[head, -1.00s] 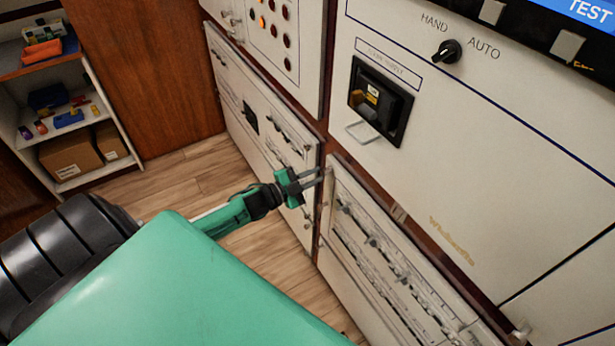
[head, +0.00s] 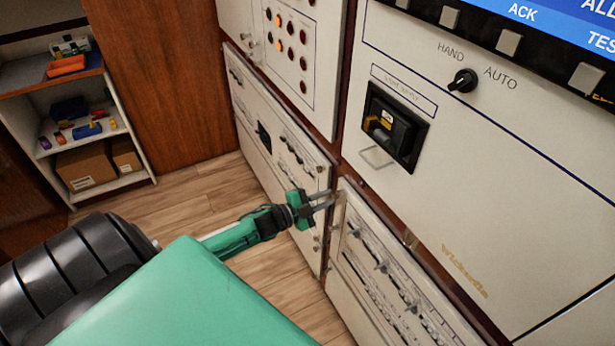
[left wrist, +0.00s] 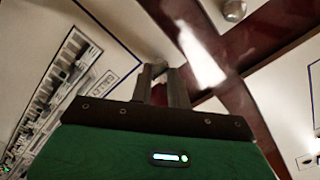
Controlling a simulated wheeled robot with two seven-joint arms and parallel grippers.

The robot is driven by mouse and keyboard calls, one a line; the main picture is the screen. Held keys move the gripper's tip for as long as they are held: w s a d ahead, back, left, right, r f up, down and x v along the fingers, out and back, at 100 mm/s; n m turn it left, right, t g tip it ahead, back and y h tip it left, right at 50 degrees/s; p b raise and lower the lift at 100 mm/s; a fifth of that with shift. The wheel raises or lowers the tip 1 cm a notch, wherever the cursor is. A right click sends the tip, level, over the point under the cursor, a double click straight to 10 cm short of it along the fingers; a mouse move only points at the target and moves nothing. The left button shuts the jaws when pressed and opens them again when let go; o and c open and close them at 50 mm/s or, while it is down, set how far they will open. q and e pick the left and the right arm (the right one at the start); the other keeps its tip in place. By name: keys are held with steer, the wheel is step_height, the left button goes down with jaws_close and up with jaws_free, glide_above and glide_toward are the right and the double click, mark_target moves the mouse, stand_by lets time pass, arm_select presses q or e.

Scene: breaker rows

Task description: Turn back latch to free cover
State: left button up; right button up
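The cover (head: 352,262) is a pale panel with rows of breakers, low on the cabinet front at the right of my left arm. In the left wrist view the cover (left wrist: 105,95) fills the left side. My left gripper (head: 332,201) points at the cover's upper left corner, with its two grey fingers apart. In the left wrist view a gap shows between the fingers (left wrist: 160,78), and their tips are by a small grey part at that corner. I cannot tell whether they touch it. The latch there is too small and partly hidden to read its angle. My right gripper is not in view.
A black recessed switch (head: 393,126) with a wire handle sits above the cover. A HAND/AUTO knob (head: 463,80) is higher up. Another breaker panel (head: 290,140) stands to the left. A shelf (head: 75,120) stands far left, with open wooden floor before it.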

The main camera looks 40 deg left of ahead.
arm_select(q)
steer(key=shift+o, duration=1.1)
steer(key=shift+w+r, duration=0.2)
steer(key=shift+r, duration=0.5)
steer(key=shift+o, duration=0.2)
steer(key=shift+s+f, duration=0.15)
steer(key=shift+s, duration=0.15)
steer(key=s, duration=0.1)
steer(key=s+b, duration=0.1)
steer(key=shift+s+f, duration=0.3)
steer(key=shift+s, duration=0.05)
steer(key=b+v, duration=0.1)
steer(key=v, duration=1)
steer(key=shift+a, duration=0.45)
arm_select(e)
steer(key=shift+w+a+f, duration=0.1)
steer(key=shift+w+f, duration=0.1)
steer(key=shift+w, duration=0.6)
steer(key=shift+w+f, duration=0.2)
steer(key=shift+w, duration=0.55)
